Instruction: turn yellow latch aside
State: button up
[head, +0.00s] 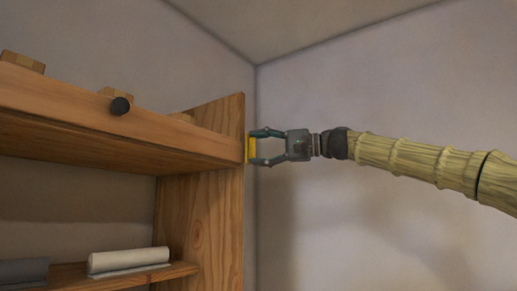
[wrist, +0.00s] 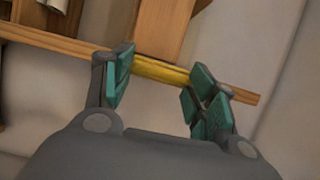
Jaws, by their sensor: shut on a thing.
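The yellow latch (head: 250,150) is a short bar at the outer edge of the wooden shelf unit's right side panel. It also shows in the wrist view (wrist: 160,70), lying across the wood between my finger pads. My gripper (head: 254,147) reaches it from the right, with one finger above and one below in the head view. The teal pads are at the two ends of the latch, and my gripper is shut on it. The contact faces of the pads are partly hidden.
A white roll (head: 129,260) and a dark grey roll (head: 24,271) lie on the lower shelf. Wooden blocks sit on top.

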jog(key=shift+a+f, duration=0.1)
jog(key=shift+f, duration=0.1)
jog(key=o, duration=0.9)
jog(key=shift+s, duration=0.1)
jog(key=shift+o, duration=0.6)
jog(key=shift+s+d+r, duration=0.2)
jog(key=shift+s+d, duration=0.05)
jog(key=shift+d, duration=0.1)
jog(key=v, duration=1.2)
jog(key=shift+w, duration=0.15)
jog(key=shift+d+f, duration=0.1)
